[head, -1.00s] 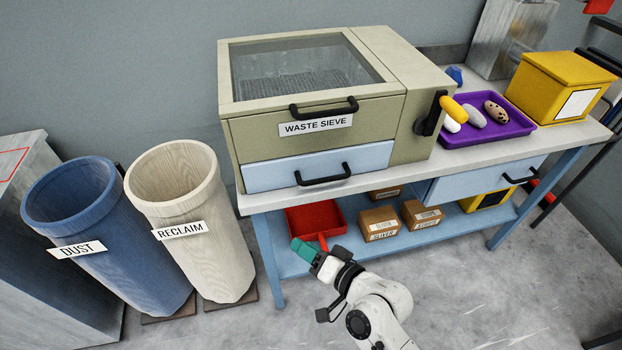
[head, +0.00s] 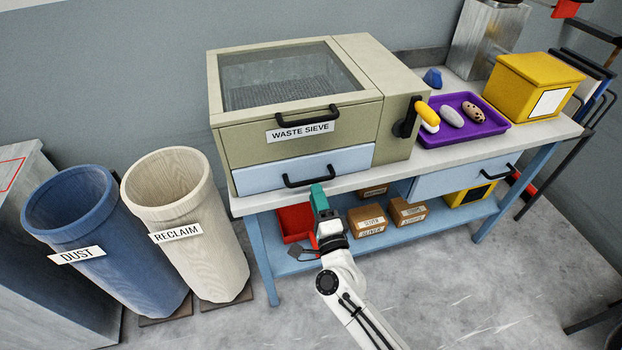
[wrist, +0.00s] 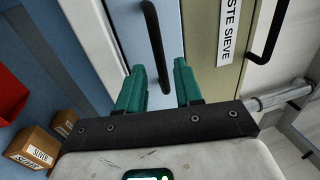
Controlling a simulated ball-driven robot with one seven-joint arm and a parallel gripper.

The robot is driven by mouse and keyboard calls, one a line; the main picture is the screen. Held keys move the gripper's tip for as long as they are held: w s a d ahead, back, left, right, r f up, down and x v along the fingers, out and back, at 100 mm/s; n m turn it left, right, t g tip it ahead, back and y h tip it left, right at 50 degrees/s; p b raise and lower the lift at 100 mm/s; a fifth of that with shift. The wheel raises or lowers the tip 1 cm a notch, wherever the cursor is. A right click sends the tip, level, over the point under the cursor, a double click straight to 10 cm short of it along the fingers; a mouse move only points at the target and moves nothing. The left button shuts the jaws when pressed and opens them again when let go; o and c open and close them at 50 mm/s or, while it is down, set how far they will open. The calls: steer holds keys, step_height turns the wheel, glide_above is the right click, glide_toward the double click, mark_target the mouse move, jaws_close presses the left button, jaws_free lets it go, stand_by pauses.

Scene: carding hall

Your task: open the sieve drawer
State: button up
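The waste sieve (head: 240,146) is a khaki cabinet with a glass lid, standing on the bench. Its sieve drawer (head: 250,177) is the light blue front at the bottom and looks shut. The drawer's black bar handle (head: 311,182) also shows in the wrist view (wrist: 153,40). My gripper (head: 318,190) has green fingers and is just in front of the handle's right part. In the wrist view my gripper (wrist: 158,75) is open, its two fingers apart, with the handle ahead between them and nothing held.
A red bin (head: 292,222) and cardboard boxes (head: 367,219) sit on the lower shelf. Dust (head: 75,230) and reclaim (head: 175,205) barrels stand left.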

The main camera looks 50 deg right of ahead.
mark_target(312, 180)
steer(key=shift+p+x, duration=0.3)
steer(key=shift+x, duration=2.25)
steer(key=shift+c, duration=0.4)
jaws_close()
